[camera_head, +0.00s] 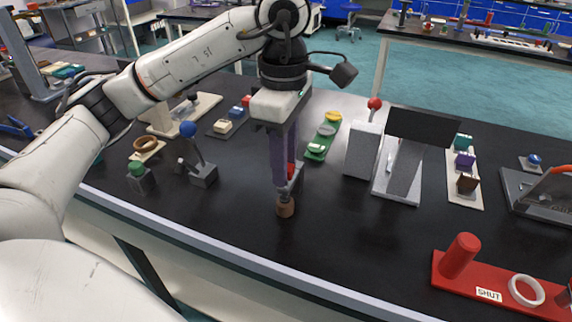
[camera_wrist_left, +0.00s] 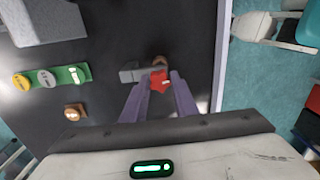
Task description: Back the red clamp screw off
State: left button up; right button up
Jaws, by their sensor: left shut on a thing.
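The red clamp screw (camera_wrist_left: 159,81) shows in the left wrist view as a red head between my fingertips, beside a grey block (camera_wrist_left: 130,73). In the head view only a bit of the red screw (camera_head: 291,170) shows behind my purple fingers. My left gripper (camera_head: 285,178) points down and is shut on the red screw; its fingers also show in the left wrist view (camera_wrist_left: 159,88). A brown cylinder (camera_head: 285,208) is just in front of the fingertips. The fingers hide most of the clamp. My right gripper is not in view.
A blue-knobbed lever (camera_head: 188,130) and a green-knobbed block (camera_head: 137,170) stand left. A green strip with coloured pads (camera_head: 322,140), a grey box with a red ball (camera_head: 363,150) and a dark screen (camera_head: 422,126) stand behind and right. A red base marked SHUT (camera_head: 489,294) is front right.

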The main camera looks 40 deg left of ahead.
pick_arm(q)
jog(key=o, duration=0.9)
jog(key=m, duration=0.4)
jog(key=shift+m+b, duration=0.3)
jog(key=m, duration=0.4)
jog(key=shift+m, duration=0.3)
jog(key=m, duration=0.4)
jog(key=shift+b, duration=0.3)
jog(key=m, duration=0.5)
jog(key=c, duration=0.9)
jog(key=n, duration=0.4)
jog(key=shift+n, duration=0.3)
